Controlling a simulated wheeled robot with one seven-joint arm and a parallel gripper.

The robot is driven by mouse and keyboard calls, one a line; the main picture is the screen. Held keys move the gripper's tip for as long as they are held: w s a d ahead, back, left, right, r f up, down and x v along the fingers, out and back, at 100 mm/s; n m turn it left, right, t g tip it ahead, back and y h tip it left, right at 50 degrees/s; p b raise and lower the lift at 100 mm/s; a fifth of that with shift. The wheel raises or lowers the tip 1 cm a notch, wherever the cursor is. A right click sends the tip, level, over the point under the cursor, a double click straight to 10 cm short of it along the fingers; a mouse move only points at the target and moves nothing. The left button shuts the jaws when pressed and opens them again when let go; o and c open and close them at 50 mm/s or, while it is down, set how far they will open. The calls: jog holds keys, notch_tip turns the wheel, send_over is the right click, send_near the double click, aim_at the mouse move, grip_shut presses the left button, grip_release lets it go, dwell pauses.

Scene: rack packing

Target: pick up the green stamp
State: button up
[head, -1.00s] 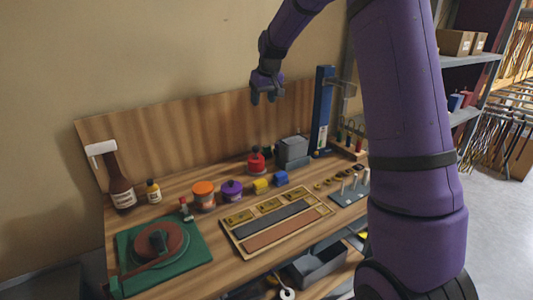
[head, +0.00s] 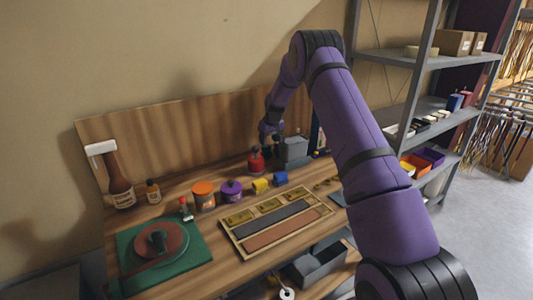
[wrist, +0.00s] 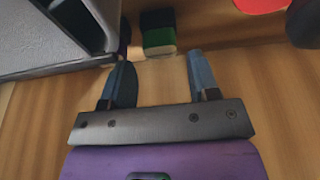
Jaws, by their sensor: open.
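The green stamp (wrist: 159,38) shows at the top middle of the wrist view, a small block with a dark upper part, a green band and a pale lower edge. My gripper (wrist: 160,72) is open, its two blue-grey fingers pointing toward the stamp, which lies just beyond the fingertips and roughly between their lines. Nothing is between the fingers. In the head view my gripper (head: 270,138) is low over the back of the bench, between the red bottle and the grey box; the stamp cannot be made out there.
A grey box (wrist: 45,40) stands close on the left in the wrist view; it is also in the head view (head: 293,149). The red bottle (head: 256,161) is close on the other side.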

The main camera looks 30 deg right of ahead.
aim_at(266, 151)
jog(key=x, duration=0.8)
jog(key=shift+w+d, duration=0.1)
jog(key=shift+w, duration=0.1)
jog(key=c, duration=0.6)
